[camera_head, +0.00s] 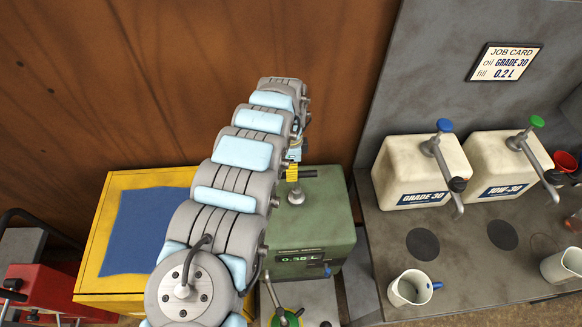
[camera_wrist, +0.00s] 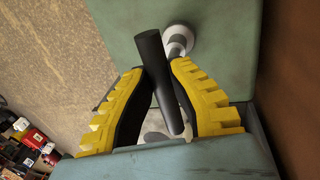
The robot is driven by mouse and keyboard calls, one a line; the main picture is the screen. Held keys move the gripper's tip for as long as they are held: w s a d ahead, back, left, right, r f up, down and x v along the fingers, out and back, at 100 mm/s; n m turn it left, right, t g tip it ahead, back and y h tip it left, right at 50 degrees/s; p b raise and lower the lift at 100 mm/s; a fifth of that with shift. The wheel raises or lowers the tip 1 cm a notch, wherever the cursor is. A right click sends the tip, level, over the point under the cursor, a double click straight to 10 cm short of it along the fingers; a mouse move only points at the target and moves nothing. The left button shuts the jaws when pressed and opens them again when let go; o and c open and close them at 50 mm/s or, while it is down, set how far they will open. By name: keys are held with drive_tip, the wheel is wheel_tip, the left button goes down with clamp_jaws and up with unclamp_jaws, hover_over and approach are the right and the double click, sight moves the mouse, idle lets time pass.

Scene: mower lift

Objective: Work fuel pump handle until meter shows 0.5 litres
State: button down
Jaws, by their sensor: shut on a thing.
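The fuel pump is a green box (camera_head: 328,215) below and right of my arm in the head view. Its meter (camera_head: 299,259) reads about 0.35 L; the last digit is hard to tell. The pump handle has a dark grip (camera_wrist: 165,90) on a pale metal lever (camera_wrist: 179,40), which rises from the green top. My gripper (camera_wrist: 157,75) has yellow ridged fingers, one on each side of the dark grip, shut on it. In the head view my gripper (camera_head: 293,173) is partly hidden by my arm, and the dark grip sticks out to its right.
A yellow cabinet (camera_head: 95,272) with a blue cloth (camera_head: 150,228) stands left of the pump. On the right, a grey bench (camera_head: 455,262) holds two oil containers (camera_head: 420,172) (camera_head: 497,163) and jugs (camera_head: 409,290). A job card (camera_head: 504,62) hangs above. A brown wall (camera_head: 200,60) stands behind.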

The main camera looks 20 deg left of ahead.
wheel_tip(320, 180, down, 6)
drive_tip(key=shift+f+b, duration=0.1)
drive_tip(key=shift+b, duration=1)
drive_tip(key=c, duration=0.9)
unclamp_jaws()
drive_tip(key=shift+r, duration=0.2)
drive_tip(key=r, duration=0.4)
drive_tip(key=w+r, duration=0.1)
drive_tip(key=r, duration=0.2)
drive_tip(key=w+a+r, duration=0.1)
drive_tip(key=r, duration=0.3)
drive_tip(key=shift+r, duration=0.3)
